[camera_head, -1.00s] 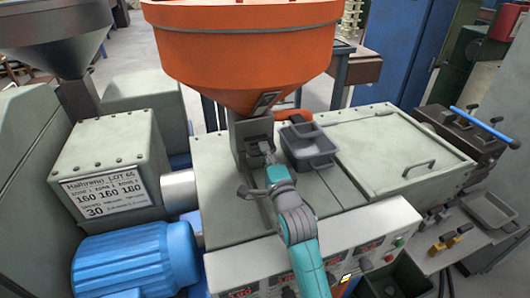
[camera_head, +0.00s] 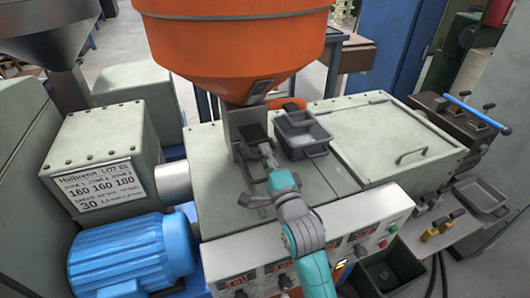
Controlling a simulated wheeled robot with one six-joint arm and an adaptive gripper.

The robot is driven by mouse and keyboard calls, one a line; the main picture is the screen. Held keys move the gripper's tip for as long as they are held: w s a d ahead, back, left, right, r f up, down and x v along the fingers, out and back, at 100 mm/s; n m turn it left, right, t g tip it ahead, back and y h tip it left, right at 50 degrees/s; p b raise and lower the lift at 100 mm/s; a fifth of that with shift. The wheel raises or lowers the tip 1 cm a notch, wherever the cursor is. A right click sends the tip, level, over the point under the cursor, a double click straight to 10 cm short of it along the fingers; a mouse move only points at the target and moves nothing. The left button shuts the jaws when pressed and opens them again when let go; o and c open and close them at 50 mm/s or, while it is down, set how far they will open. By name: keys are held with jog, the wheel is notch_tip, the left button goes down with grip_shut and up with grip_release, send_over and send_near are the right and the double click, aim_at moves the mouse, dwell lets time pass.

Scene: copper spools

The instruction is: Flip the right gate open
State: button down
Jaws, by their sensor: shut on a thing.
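The orange hopper (camera_head: 235,50) stands above a grey metal chute (camera_head: 238,120) on the machine top. A dark opening shows at the front of the chute. My gripper (camera_head: 266,152) is at the lower front of this opening, shut on a small grey part that looks like the chute's gate flap. The fingers and the flap overlap and are small, so the exact grip is hard to see. My arm reaches in from the bottom of the view.
A grey tray (camera_head: 301,135) stands just right of my gripper. A flat lid with a handle (camera_head: 411,156) lies further right. A blue motor (camera_head: 130,255) and a labelled box (camera_head: 98,160) are at left. The control panel (camera_head: 330,250) lies below my arm.

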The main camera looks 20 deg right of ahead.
jog(key=c, duration=1.1)
grip_release()
jog(key=shift+s, duration=0.15)
jog(key=shift+c, duration=0.2)
jog(key=shift+s, duration=0.1)
jog(key=s+f, duration=0.2)
jog(key=s, duration=0.9)
jog(key=shift+s, duration=0.3)
jog(key=shift+f, duration=0.1)
